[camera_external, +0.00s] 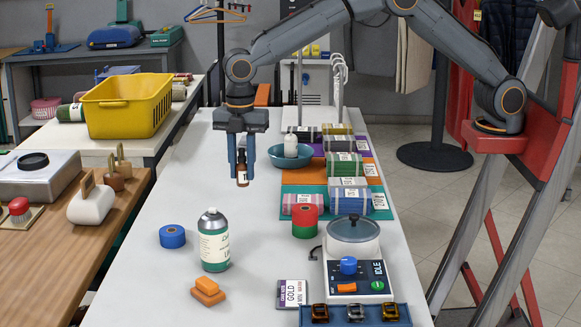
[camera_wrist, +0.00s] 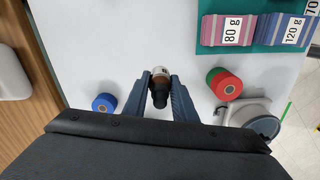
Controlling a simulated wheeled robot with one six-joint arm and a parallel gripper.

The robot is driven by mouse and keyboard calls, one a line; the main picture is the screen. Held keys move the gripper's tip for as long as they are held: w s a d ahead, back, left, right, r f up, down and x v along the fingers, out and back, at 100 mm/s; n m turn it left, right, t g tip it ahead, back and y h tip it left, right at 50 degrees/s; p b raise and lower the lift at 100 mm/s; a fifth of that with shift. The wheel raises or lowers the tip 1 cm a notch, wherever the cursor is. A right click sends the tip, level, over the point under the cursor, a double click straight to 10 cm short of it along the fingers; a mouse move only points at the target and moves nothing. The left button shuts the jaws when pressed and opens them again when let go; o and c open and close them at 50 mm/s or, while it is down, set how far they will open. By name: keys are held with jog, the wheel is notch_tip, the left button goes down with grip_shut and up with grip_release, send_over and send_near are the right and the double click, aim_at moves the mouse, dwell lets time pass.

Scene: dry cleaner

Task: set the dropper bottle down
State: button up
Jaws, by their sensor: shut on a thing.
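The dropper bottle (camera_external: 242,173) is small and brown with a pale label and hangs upright between my fingertips. It also shows in the wrist view (camera_wrist: 160,92), with its dark top toward the camera. My gripper (camera_external: 242,165) is shut on it from both sides, pointing down. In the external view the bottle appears above the white table (camera_external: 190,285); the gap under it is hard to judge. In the wrist view my gripper (camera_wrist: 160,88) has bare white table around the bottle.
Red and green rolls (camera_external: 304,220), a teal bowl (camera_external: 290,158) with a white bottle, folded cloth stacks (camera_external: 349,202) and a device (camera_external: 357,265) line the right.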

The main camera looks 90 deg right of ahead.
jog(key=shift+w+d+f, duration=0.15)
jog(key=shift+w+f, duration=0.1)
jog(key=shift+f+p, duration=1.45)
jog(key=shift+f, duration=3.3)
jog(key=o, duration=1)
jog(key=shift+f, duration=0.15)
jog(key=shift+o, duration=0.2)
